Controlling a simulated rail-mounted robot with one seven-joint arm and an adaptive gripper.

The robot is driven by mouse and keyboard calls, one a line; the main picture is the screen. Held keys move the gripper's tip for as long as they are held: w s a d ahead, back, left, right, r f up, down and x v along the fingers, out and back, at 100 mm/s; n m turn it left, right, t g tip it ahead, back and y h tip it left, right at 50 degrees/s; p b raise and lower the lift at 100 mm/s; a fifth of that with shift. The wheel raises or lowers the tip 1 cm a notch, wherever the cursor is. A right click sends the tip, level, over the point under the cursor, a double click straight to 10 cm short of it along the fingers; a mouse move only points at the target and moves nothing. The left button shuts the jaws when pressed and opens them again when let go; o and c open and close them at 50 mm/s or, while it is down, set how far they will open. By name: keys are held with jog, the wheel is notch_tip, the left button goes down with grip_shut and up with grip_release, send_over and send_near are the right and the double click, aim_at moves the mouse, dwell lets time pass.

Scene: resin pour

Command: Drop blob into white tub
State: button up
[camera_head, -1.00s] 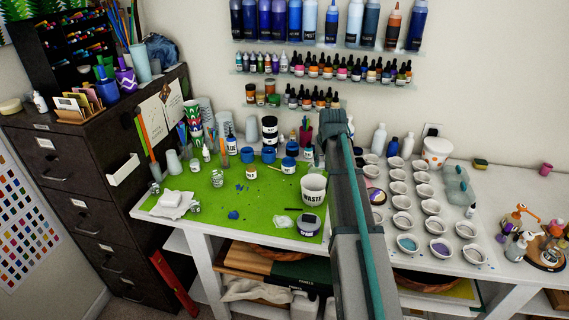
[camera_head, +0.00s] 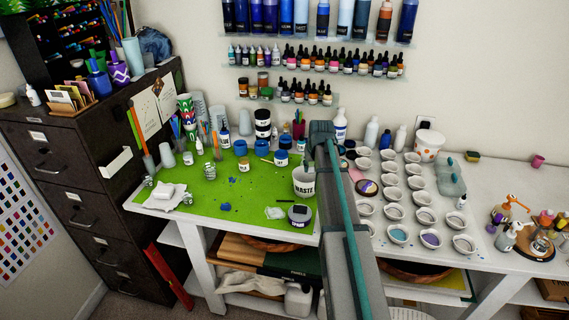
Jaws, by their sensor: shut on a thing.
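A white tub marked WASTE (camera_head: 304,184) stands upright near the right edge of the green mat (camera_head: 185,222). Its inside is only partly visible. A dark blue blob (camera_head: 225,207) lies on the mat's front part, left of the tub. Smaller blue bits (camera_head: 232,181) lie farther back on the mat. My grey and teal arm rises from the bottom of the view and passes just right of the tub. I cannot make out my gripper or anything in it; the end of my arm is hidden behind its nearer links.
A dark-lidded jar (camera_head: 299,216) sits in front of the tub. Blue jars (camera_head: 240,148) and bottles stand along the back. Rows of small white cups (camera_head: 398,234) fill the table right of my arm. A white bucket with orange spots (camera_head: 429,143) stands behind them.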

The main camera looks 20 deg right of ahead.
jog(key=shift+f, duration=0.3)
jog(key=o, duration=0.8)
jog(key=shift+r, duration=0.1)
jog(key=v, duration=1.2)
